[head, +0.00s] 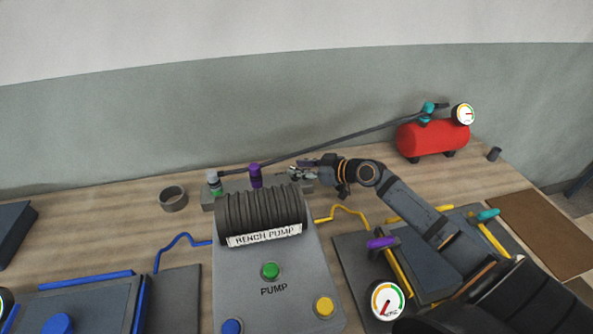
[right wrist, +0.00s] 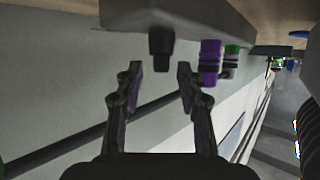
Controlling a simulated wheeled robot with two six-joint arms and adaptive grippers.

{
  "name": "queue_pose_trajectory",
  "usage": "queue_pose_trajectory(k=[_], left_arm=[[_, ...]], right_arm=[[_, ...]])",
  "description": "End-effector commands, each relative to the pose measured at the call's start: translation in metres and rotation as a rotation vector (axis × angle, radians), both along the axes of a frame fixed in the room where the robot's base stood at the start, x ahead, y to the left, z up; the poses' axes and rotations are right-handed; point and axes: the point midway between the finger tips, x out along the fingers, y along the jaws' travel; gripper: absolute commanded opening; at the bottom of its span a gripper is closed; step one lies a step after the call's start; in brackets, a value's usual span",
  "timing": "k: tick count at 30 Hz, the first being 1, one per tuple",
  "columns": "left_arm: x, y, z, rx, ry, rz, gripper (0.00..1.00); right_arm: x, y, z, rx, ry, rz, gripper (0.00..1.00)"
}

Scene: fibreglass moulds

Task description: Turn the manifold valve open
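The manifold is a long grey block (head: 235,187) behind the pump. It carries a grey-and-green fitting (head: 214,182) at its left end and an upright purple valve (head: 255,176) near its middle. In the right wrist view the block's underside-up image shows the purple valve (right wrist: 210,60), a green part (right wrist: 231,58) and a dark fitting (right wrist: 161,46). My right gripper (head: 298,170) is at the block's right end. In the wrist view its fingers (right wrist: 158,72) are open, with the dark fitting between and just beyond the tips; contact is not clear. My left gripper is out of view.
The bench pump (head: 262,219) stands in front of the manifold. A dark hose (head: 320,146) runs along the back to a red tank (head: 432,138). A grey ring (head: 173,199) lies at left. A mould station with a gauge (head: 387,301) lies under my right arm.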

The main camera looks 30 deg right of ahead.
Motion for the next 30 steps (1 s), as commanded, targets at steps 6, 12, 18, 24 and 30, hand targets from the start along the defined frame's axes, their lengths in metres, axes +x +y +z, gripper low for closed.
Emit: queue_pose_trajectory(k=[6,12,18,24,30], left_arm=[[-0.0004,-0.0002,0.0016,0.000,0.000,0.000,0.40],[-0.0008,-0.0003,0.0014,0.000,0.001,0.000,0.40],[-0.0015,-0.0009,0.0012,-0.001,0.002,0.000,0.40],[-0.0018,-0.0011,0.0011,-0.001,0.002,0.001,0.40],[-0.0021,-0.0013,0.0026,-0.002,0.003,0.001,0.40]], right_arm=[[0.0112,0.0079,-0.0048,0.002,0.001,0.002,0.38],[0.0120,0.0085,-0.0059,-0.001,0.002,0.003,0.38],[0.0119,0.0084,-0.0060,-0.001,0.002,0.003,0.21],[0.0117,0.0085,-0.0060,-0.001,0.002,0.003,0.00],[0.0116,0.0085,-0.0054,-0.001,0.002,0.001,0.00]])
